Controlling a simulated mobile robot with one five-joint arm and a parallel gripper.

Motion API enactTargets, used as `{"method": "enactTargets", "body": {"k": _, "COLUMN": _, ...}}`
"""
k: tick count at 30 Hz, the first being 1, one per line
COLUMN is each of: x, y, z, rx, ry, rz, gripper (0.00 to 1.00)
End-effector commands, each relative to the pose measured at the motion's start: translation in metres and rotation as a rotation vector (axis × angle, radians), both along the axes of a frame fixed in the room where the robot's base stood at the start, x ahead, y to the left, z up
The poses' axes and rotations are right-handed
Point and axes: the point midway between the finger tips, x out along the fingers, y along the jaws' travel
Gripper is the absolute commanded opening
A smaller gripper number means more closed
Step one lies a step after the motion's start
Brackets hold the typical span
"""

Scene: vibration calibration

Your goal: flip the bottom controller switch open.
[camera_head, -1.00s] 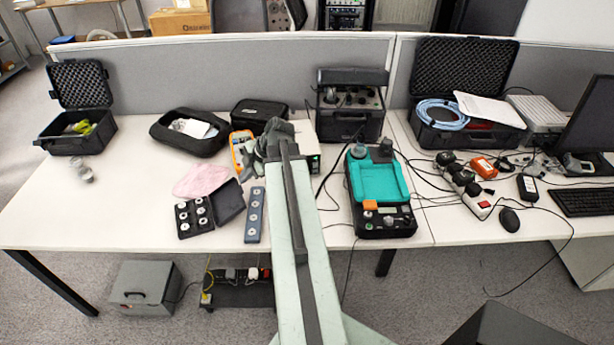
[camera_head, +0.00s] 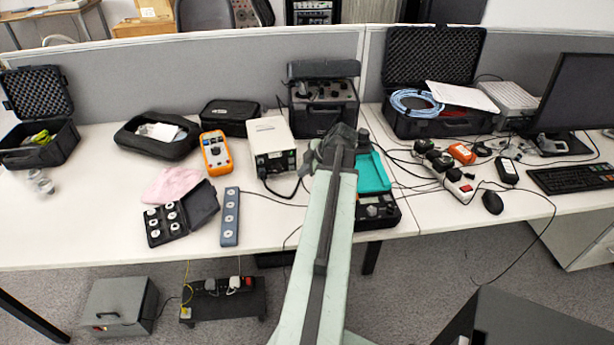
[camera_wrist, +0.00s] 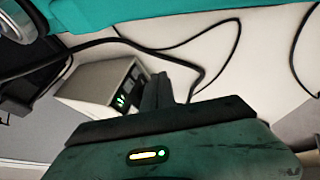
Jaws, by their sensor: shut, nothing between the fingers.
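A white box-shaped controller (camera_head: 268,132) stands on the table in the head view, its dark front panel towards me. It also shows, tilted, in the wrist view (camera_wrist: 88,88), with small green lights on the panel. The panel's switches are too small to tell apart or to read their positions. My gripper (camera_head: 337,138) is shut and empty, just right of the controller in the head view. In the wrist view its dark fingers (camera_wrist: 160,88) overlap the panel's right edge in the picture. I cannot tell whether they touch it.
A teal-topped device (camera_head: 373,178) is partly hidden behind my arm. An orange multimeter (camera_head: 215,153) stands left of the controller, and a dark equipment case (camera_head: 322,118) behind it. Black cables cross the table (camera_wrist: 190,45) near the gripper.

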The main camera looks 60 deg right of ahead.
Motion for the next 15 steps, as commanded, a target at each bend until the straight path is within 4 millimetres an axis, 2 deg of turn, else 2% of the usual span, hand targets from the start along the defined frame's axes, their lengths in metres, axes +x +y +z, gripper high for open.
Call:
{"method": "enactTargets", "body": {"k": 1, "x": 0.008, "y": -0.001, "z": -0.019, "rx": -0.001, "ry": -0.001, "rz": 0.002, "gripper": 0.00}}
{"method": "enactTargets", "body": {"k": 5, "x": 0.023, "y": -0.004, "z": -0.040, "rx": -0.001, "ry": -0.001, "rz": 0.002, "gripper": 0.00}}
{"method": "enactTargets", "body": {"k": 6, "x": 0.029, "y": -0.013, "z": -0.032, "rx": -0.001, "ry": -0.001, "rz": 0.002, "gripper": 0.00}}
{"method": "enactTargets", "body": {"k": 9, "x": 0.039, "y": -0.023, "z": -0.032, "rx": 0.001, "ry": 0.000, "rz": 0.002, "gripper": 0.00}}
{"method": "enactTargets", "body": {"k": 15, "x": 0.047, "y": -0.031, "z": -0.032, "rx": 0.000, "ry": -0.001, "rz": 0.000, "gripper": 0.00}}
